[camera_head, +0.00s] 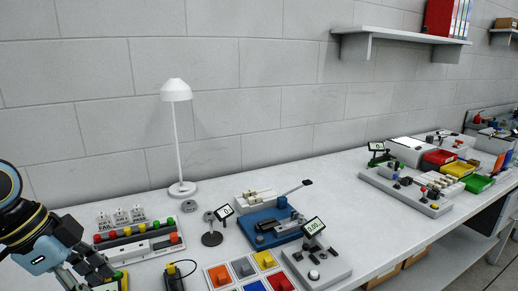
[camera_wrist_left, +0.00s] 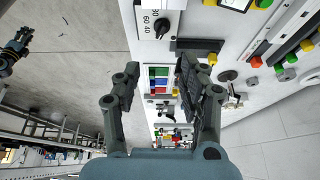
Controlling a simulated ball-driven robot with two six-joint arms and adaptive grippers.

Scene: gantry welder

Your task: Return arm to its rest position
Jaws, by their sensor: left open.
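My left arm comes in at the lower left of the head view. Its left gripper (camera_head: 93,274) is over the left end of the bench, near the row of coloured buttons, and partly cut off by the lower edge. In the left wrist view the left gripper (camera_wrist_left: 160,78) has its two fingers spread wide, with nothing between them. Bench equipment shows beyond the fingers. A dark jointed gripper shape (camera_wrist_left: 16,50), apparently my right gripper, is at the far left of that view, over the floor. Its jaws are too small to read.
Near the left gripper are a button panel (camera_head: 139,245) and a white lamp (camera_head: 176,92). The bench (camera_head: 345,205) is clear between the equipment groups.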

